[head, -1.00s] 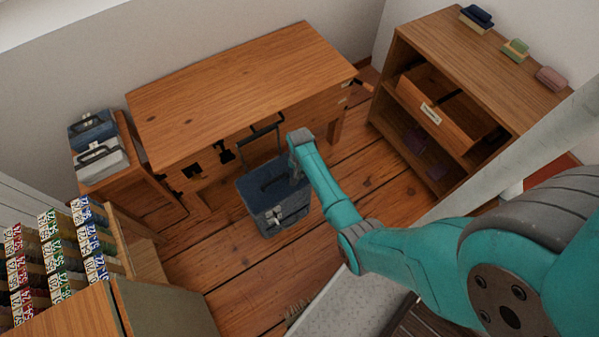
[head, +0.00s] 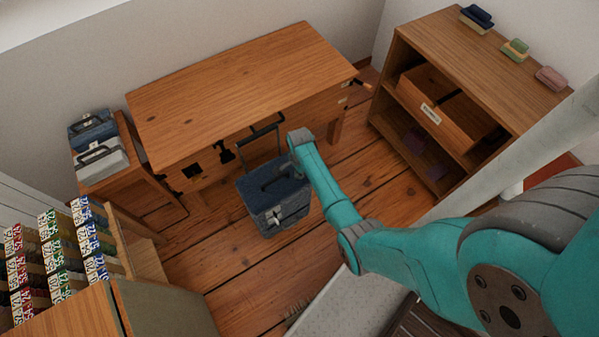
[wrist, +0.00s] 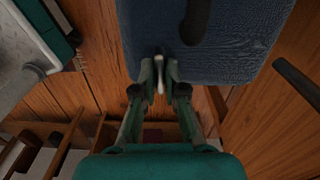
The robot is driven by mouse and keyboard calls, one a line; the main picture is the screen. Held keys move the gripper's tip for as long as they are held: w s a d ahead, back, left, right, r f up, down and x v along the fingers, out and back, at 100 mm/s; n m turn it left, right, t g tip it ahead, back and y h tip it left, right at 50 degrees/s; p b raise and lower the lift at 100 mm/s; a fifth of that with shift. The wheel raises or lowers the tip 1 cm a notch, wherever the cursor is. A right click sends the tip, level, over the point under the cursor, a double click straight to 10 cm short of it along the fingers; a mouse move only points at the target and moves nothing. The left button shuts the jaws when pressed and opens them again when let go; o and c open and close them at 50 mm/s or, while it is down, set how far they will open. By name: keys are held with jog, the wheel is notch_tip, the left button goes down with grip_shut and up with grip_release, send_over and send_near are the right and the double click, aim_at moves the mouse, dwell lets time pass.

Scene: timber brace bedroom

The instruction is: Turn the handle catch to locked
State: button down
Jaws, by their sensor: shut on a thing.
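A blue case (head: 275,195) stands on the floor in front of the wooden desk. A dark carry handle (wrist: 197,20) lies on its top, and a tall black handle frame (head: 263,133) rises behind it. A pale latch shows on the case's front face in the head view (head: 277,218). In the wrist view, my gripper (wrist: 160,75) is at the case's edge, its fingertips shut on a small pale lever, which looks like the handle catch (wrist: 160,84). In the head view my fingertips are hidden behind my arm. I cannot tell which setting the catch is in.
The desk (head: 235,90) is close behind the case. A shelf unit (head: 470,60) with an open drawer (head: 432,113) stands at the right. More cases (head: 98,160) sit on a small cabinet at the left. Bare floor (head: 235,270) lies in front.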

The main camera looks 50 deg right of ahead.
jog(key=shift+m, duration=0.3)
jog(key=c, duration=1.2)
grip_release()
jog(key=shift+c, duration=0.2)
jog(key=shift+r, duration=0.1)
notch_tip(320, 180, up, 12)
